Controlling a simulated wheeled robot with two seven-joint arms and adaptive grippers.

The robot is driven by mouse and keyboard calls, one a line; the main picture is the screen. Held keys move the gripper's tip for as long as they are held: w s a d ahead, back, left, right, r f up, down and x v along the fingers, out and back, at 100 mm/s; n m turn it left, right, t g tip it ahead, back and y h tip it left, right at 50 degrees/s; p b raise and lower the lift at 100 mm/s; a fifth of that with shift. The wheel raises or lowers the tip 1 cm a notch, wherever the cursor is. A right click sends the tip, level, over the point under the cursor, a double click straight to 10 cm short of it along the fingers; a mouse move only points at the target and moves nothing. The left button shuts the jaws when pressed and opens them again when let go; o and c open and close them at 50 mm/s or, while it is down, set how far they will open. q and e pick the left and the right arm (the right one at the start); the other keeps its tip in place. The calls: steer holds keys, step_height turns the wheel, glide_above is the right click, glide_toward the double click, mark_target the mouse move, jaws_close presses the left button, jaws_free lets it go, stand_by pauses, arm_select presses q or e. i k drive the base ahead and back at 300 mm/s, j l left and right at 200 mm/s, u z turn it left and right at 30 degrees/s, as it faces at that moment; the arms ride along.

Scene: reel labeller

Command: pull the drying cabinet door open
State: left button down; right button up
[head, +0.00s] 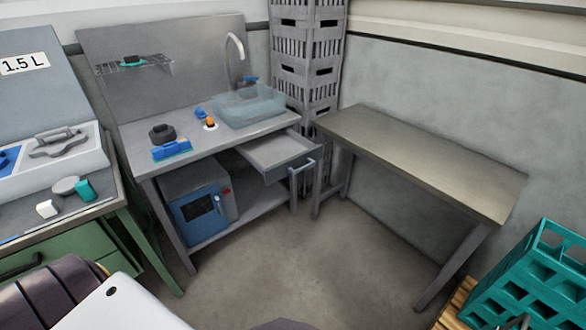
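The drying cabinet appears to be the grey-blue box (200,203) on the lower shelf under the sink bench. Its blue front door (197,218) has a dark window (197,207) and looks shut. A slim handle (219,205) stands at the right side of the door, and a small red spot shows beside it. Parts of my own arm show at the bottom left, well in front of the cabinet.
A drawer (275,154) with a handle sticks out above and right of the cabinet. A bare table (420,155) stands right, a teal crate (540,280) bottom right, and a green-drawered bench (75,258) left. The floor (300,265) between is clear.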

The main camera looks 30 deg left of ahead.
mark_target(200, 215)
steer(key=u, duration=1.9)
steer(key=i+l, duration=0.2)
steer(key=l, duration=0.15)
steer(key=u, duration=0.05)
